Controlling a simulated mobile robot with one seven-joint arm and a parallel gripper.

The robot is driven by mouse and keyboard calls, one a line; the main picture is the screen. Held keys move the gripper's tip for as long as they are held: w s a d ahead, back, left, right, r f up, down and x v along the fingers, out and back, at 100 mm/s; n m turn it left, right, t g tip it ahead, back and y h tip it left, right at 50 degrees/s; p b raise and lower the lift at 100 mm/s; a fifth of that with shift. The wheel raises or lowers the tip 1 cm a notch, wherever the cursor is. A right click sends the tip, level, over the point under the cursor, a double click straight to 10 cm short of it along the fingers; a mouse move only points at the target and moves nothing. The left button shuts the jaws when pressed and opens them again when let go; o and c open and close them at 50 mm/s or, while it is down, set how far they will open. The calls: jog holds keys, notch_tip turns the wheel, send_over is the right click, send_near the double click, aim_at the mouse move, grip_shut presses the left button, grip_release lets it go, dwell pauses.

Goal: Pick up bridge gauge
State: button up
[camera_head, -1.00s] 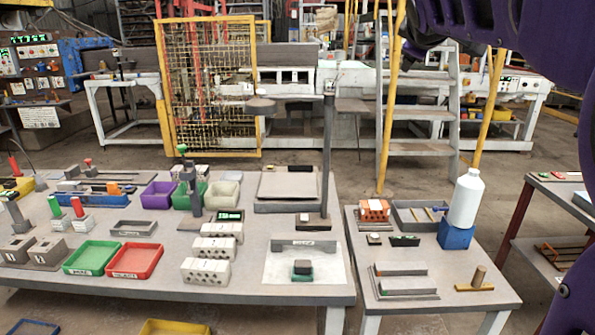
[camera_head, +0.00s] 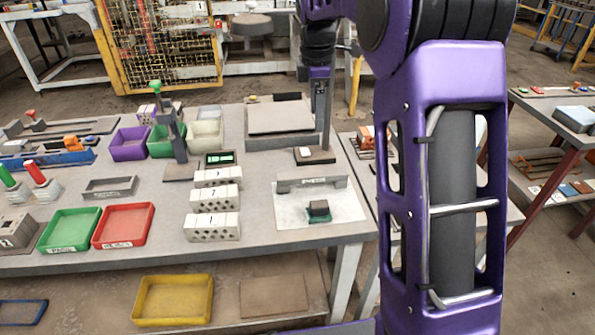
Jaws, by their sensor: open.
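The bridge gauge appears to be the long grey bar (camera_head: 312,183) with a small label and short end legs, lying across the white sheet on the main table. A small dark block (camera_head: 319,208) on a green base sits just in front of it. My gripper (camera_head: 319,108) points down beyond the bar, higher in the picture and apart from it. It is open, and I see nothing held in it. Its fingertips are small and hard to separate from the dark post of the stand behind.
Three pale hollow bricks (camera_head: 212,227) stand left of the white sheet (camera_head: 290,213). A stand base (camera_head: 315,156) and a grey plate (camera_head: 281,117) lie behind the bar. Red (camera_head: 124,226) and green (camera_head: 70,230) trays are at the left.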

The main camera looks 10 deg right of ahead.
jog(key=f, duration=0.1)
jog(key=b, duration=0.2)
send_over(312, 173)
jog(key=shift+g, duration=0.3)
notch_tip(312, 173, down, 12)
jog(key=shift+s+a+f, duration=0.1)
jog(key=shift+a, duration=0.05)
jog(key=f, duration=0.5)
jog(key=shift+d+f, duration=0.15)
jog(key=shift+d, duration=0.05)
grip_shut()
